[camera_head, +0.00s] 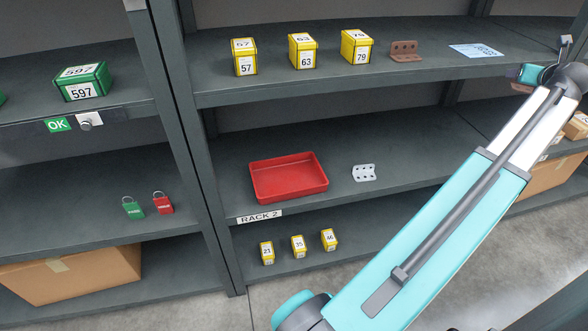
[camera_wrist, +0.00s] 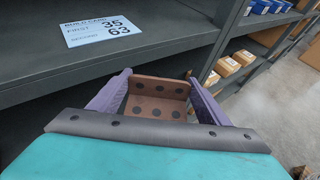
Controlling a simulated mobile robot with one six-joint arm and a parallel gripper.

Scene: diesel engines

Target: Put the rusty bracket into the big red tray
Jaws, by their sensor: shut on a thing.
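In the wrist view, the purple fingers of my gripper (camera_wrist: 160,78) are shut on a rusty brown angled bracket (camera_wrist: 157,106) with several holes. It is held in the air in front of the shelving. In the head view, the arm's end is at the upper right, and the held bracket cannot be made out there. Another rusty bracket (camera_head: 405,52) with holes stands on the upper shelf, right of the yellow boxes. The big red tray (camera_head: 289,196) lies empty on the middle shelf, left of and below the arm's end.
A pale metal plate with holes (camera_head: 364,173) lies right of the tray. Yellow boxes (camera_head: 302,51) and a build card (camera_head: 476,50) are on the upper shelf. Small yellow boxes (camera_head: 298,246) stand below. A grey upright (camera_head: 190,140) borders the left bay, with padlocks (camera_head: 162,203).

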